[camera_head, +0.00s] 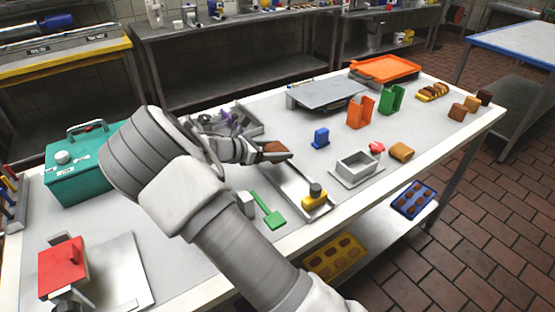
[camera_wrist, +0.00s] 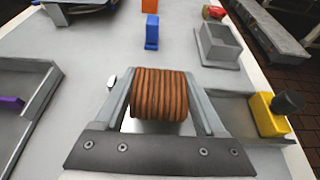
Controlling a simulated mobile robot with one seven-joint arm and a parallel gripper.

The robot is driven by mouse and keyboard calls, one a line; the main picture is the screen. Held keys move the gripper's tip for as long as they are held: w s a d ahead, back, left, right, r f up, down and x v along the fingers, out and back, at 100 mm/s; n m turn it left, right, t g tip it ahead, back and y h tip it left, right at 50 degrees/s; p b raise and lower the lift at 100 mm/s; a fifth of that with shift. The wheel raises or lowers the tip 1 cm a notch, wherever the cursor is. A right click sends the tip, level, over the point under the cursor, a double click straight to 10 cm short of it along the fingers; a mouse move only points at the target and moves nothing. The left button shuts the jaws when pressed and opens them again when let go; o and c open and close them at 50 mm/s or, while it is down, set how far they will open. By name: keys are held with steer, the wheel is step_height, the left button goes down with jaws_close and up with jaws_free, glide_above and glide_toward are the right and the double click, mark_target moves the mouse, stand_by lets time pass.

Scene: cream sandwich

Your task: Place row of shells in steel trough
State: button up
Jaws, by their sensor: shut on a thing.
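My gripper (camera_head: 262,152) is shut on a row of brown ridged shells (camera_wrist: 160,94). In the wrist view the row lies crosswise between the two grey fingers (camera_wrist: 160,78). In the head view the shells (camera_head: 275,147) are near the far end of the long steel trough (camera_head: 286,184). The trough also shows right of the fingers in the wrist view (camera_wrist: 236,106). A yellow block with a dark knob (camera_head: 314,198) sits at its near end. The fingers and shells hide part of the trough, and I cannot tell how high the row is above it.
A steel tray with purple tools (camera_head: 245,120) is left of my gripper. A blue block (camera_head: 321,137), a steel box (camera_head: 357,168) and a red piece (camera_head: 376,148) stand to the right. A green scraper (camera_head: 271,217) lies nearer. The table's front edge is close to the trough.

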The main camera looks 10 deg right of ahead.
mark_target(278, 167)
steer(key=shift+f, duration=1.75)
steer(key=shift+f+b, duration=0.15)
steer(key=shift+b, duration=0.15)
steer(key=o, duration=1.3)
